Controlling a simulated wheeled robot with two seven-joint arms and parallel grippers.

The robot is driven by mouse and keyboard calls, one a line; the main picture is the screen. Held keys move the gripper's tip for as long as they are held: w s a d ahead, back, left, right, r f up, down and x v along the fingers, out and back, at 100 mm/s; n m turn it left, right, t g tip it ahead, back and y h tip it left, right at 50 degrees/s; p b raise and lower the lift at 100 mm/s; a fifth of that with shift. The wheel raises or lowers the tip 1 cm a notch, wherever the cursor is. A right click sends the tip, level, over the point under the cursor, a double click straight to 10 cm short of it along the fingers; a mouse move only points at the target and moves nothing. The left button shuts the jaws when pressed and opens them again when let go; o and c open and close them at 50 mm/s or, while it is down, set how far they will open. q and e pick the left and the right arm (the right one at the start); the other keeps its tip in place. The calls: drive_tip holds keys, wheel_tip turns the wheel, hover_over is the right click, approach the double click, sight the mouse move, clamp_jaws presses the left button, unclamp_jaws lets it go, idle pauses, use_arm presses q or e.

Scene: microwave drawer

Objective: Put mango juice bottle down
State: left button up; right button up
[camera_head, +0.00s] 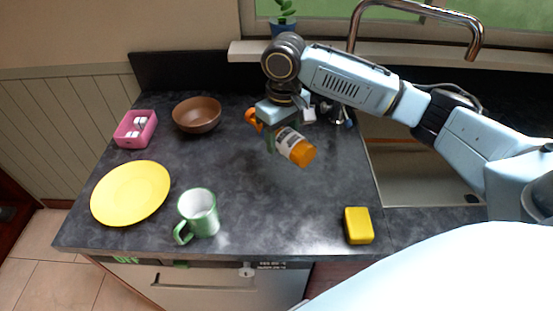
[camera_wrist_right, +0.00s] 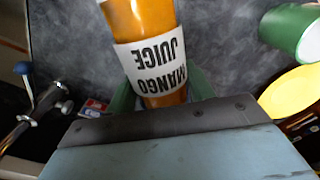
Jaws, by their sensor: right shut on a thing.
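The mango juice bottle (camera_head: 295,147) is orange with a white label. My right gripper (camera_head: 276,134) is shut on it in the head view, above the dark counter (camera_head: 250,215). The bottle is tilted, with one orange end pointing to the lower right. In the right wrist view the bottle (camera_wrist_right: 143,25) shows large, its label reading "MANGO JUICE" upside down. Green finger parts of the gripper show on both sides of it. Whether the bottle touches the counter is hard to tell. My left gripper is not in view.
A green mug (camera_head: 199,213), a yellow plate (camera_head: 130,192), a brown bowl (camera_head: 197,115) and a pink box (camera_head: 135,129) stand on the left. A yellow sponge-like block (camera_head: 358,226) lies at the front right. The sink (camera_head: 415,178) is at right. The counter's middle is clear.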

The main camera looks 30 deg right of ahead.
sight(286, 171)
drive_tip(key=shift+w+d+f+n, duration=0.15)
drive_tip(key=shift+d+f, duration=0.1)
drive_tip(key=shift+d, duration=0.15)
drive_tip(key=shift+w+d+f+n, duration=0.1)
drive_tip(key=shift+d+f+n, duration=0.1)
drive_tip(key=shift+d, duration=0.2)
wheel_tip(286, 171, down, 9)
drive_tip(key=shift+f+b, duration=0.1)
drive_tip(key=shift+b, duration=0.2)
drive_tip(key=o, duration=1.2)
drive_tip(key=shift+f, duration=0.1)
